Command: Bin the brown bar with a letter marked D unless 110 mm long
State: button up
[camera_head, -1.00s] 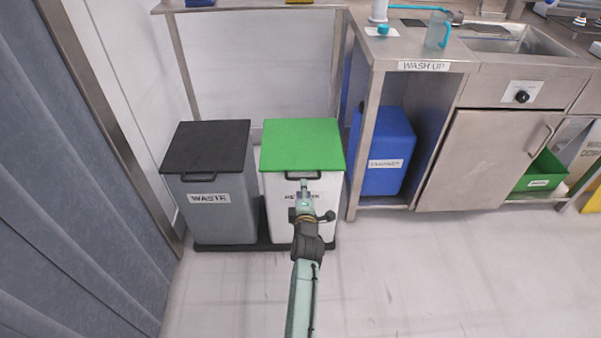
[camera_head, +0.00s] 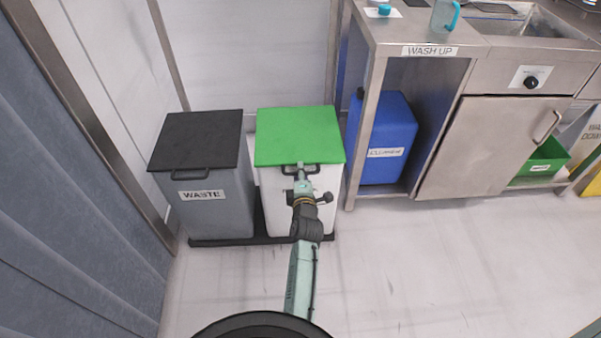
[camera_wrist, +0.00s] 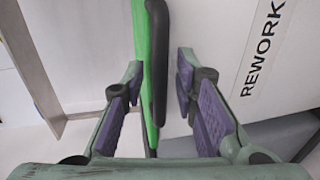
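My gripper (camera_head: 303,170) is at the front edge of the green lid (camera_head: 298,136) of the white REWORK bin (camera_head: 280,205). In the wrist view my gripper (camera_wrist: 160,105) is open, its purple-padded fingers apart. The lid's green edge (camera_wrist: 150,75) and its black handle (camera_wrist: 158,50) lie between the fingers; I cannot tell if a finger touches them. The grey WASTE bin (camera_head: 207,215) stands to the left with its black lid (camera_head: 196,139) shut. The green lid looks shut too. No brown bar shows in either view.
A steel bench (camera_head: 430,30) with a sink stands right of the bins, with a blue container (camera_head: 388,135) beneath. A green crate (camera_head: 545,158) is at far right. A blue-grey curtain (camera_head: 60,200) hangs at left. The floor (camera_head: 420,260) at right is clear.

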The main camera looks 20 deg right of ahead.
grip_shut()
dwell(0.6)
